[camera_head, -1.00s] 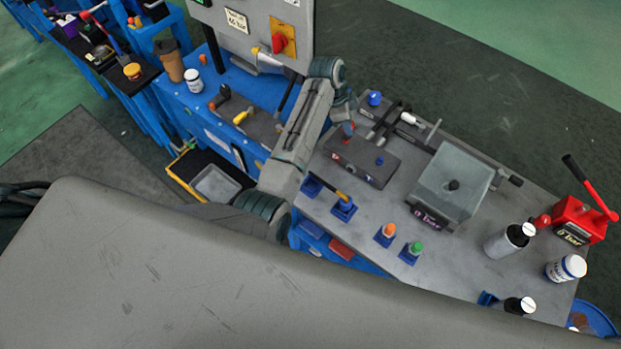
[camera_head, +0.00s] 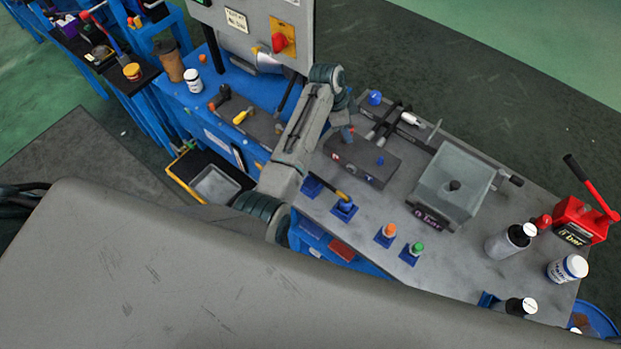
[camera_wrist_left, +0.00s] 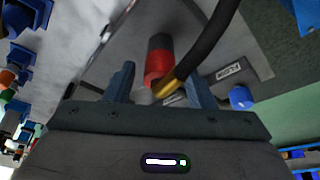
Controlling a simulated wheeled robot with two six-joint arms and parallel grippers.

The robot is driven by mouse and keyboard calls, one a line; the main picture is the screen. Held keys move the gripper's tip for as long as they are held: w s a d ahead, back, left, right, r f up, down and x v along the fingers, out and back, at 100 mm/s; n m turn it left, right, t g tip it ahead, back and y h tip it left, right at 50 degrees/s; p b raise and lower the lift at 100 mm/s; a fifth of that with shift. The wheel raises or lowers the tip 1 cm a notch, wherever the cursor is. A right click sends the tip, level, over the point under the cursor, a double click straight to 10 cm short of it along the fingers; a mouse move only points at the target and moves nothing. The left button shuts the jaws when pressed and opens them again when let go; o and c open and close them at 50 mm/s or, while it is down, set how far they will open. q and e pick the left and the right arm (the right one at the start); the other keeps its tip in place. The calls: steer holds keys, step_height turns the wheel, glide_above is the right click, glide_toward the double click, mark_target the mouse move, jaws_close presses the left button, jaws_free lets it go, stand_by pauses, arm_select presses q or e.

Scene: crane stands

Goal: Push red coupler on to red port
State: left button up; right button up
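The red coupler (camera_wrist_left: 158,66), a dark cylinder with a red band, stands between the two fingers of my left gripper (camera_wrist_left: 161,74) in the left wrist view. Gaps show on both sides, so the gripper looks open around it. A black hose (camera_wrist_left: 212,38) with a brass end meets the coupler's near end. In the head view the left gripper (camera_head: 345,112) hangs over the dark port block (camera_head: 371,166), and a small reddish part (camera_head: 347,131) shows beneath it. The red port is hidden, and I cannot tell whether the coupler is seated on it. My right gripper is out of view.
Orange (camera_head: 388,230) and green (camera_head: 417,247) pieces stand on blue bases in front. A red lever device (camera_head: 577,216) and bottles (camera_head: 508,240) are at the far right.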

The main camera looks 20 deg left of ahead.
arm_select(q)
steer(key=shift+o, duration=0.3)
steer(key=shift+r, duration=0.1)
steer(key=p+v, duration=0.3)
steer(key=shift+r, duration=0.15)
steer(key=shift+v, duration=0.75)
steer(key=shift+a+r, duration=0.1)
